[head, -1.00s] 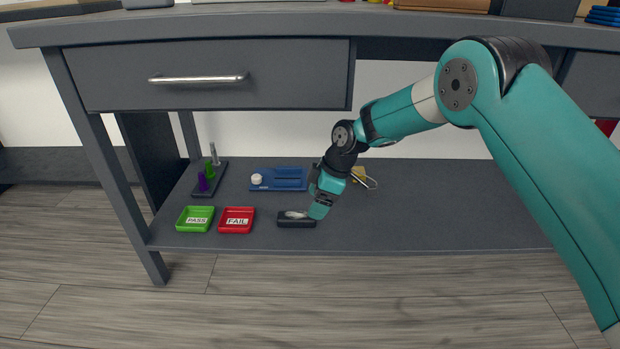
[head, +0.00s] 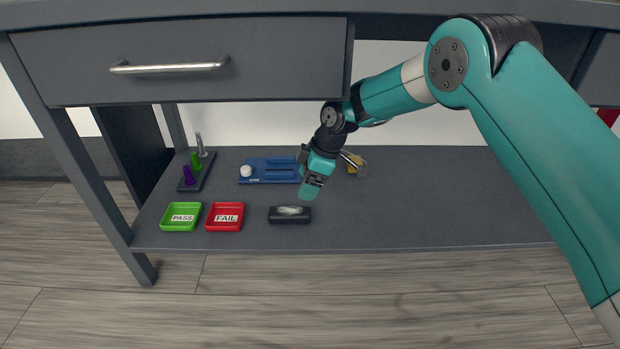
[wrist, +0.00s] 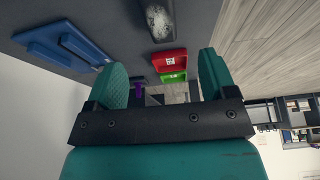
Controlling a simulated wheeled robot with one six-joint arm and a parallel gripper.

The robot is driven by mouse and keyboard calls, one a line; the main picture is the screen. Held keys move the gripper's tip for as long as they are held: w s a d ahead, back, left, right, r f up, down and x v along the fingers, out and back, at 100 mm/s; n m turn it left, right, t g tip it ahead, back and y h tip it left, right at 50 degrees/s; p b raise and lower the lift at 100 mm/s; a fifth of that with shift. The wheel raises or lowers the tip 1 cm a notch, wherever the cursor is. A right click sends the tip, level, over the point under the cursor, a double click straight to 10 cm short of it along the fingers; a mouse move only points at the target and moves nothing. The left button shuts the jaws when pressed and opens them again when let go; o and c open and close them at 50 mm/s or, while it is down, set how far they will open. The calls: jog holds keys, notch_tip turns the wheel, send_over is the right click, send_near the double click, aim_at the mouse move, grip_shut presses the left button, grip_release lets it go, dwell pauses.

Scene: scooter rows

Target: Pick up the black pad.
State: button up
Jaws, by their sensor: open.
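The black pad (head: 277,215) is a small dark block with a whitish worn patch on top. It lies on the low shelf, right of the red FAIL tray, in the head view. In the wrist view the black pad (wrist: 158,22) shows at the top middle, cut off by the frame edge. My gripper (head: 310,192) is above and behind the pad in the head view, apart from it. In the wrist view its two teal fingers (wrist: 168,78) stand wide apart with nothing held between them.
Left of the pad are the red FAIL tray (head: 225,226) and green PASS tray (head: 181,226). A blue fixture (head: 268,180) lies behind, and a dark rack (head: 193,184) with pegs at back left. A yellow padlock-like item (head: 357,168) is behind my gripper. The drawer (head: 200,90) overhangs the shelf.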

aim_at(292, 211)
jog(key=b+x, duration=0.6)
jog(key=x, duration=0.5)
jog(key=shift+f, duration=0.15)
jog(key=shift+d, duration=0.1)
jog(key=shift+c, duration=0.4)
jog(key=c, duration=1)
